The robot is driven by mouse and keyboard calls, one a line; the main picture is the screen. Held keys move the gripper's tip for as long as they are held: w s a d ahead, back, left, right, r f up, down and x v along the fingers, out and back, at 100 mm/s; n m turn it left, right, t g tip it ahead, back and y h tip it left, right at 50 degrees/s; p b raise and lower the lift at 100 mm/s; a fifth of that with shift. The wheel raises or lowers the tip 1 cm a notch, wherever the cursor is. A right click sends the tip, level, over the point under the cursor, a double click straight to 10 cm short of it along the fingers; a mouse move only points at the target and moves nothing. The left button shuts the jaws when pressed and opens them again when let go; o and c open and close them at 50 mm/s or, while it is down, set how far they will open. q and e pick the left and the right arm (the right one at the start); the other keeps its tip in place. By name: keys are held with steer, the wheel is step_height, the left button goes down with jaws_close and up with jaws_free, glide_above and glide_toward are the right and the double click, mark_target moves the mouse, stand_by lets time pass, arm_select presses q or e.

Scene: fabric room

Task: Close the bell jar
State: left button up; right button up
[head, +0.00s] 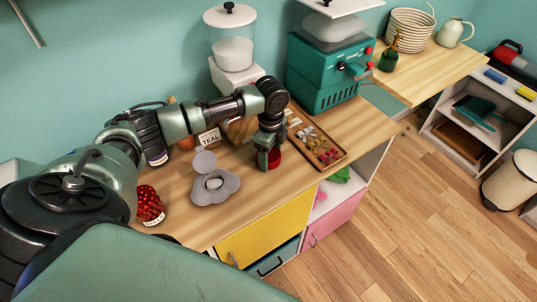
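I cannot say for sure which thing is the bell jar. A clear jar (233,52) with a white lid and dark knob (229,10) stands on a white base at the back, with pale contents. The lid sits on its top. My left gripper (269,163) points down over the wooden counter, in front of that jar and lower. A small red round thing (275,157) shows at its fingers; whether they grip it is too small to tell. My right gripper is not in view.
A grey lobed piece (216,190) with a round disc (204,162) lies on the counter (185,225). A jar of red beads (150,205) stands at left. A tray of small pieces (322,150) and a teal machine (330,72) are to the right.

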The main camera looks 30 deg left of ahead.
mark_target(271, 154)
arm_select(q)
steer(key=c, duration=0.4)
steer(key=shift+o, duration=0.2)
step_height(271, 154, up, 20)
steer(key=b, duration=0.1)
stand_by(0.4)
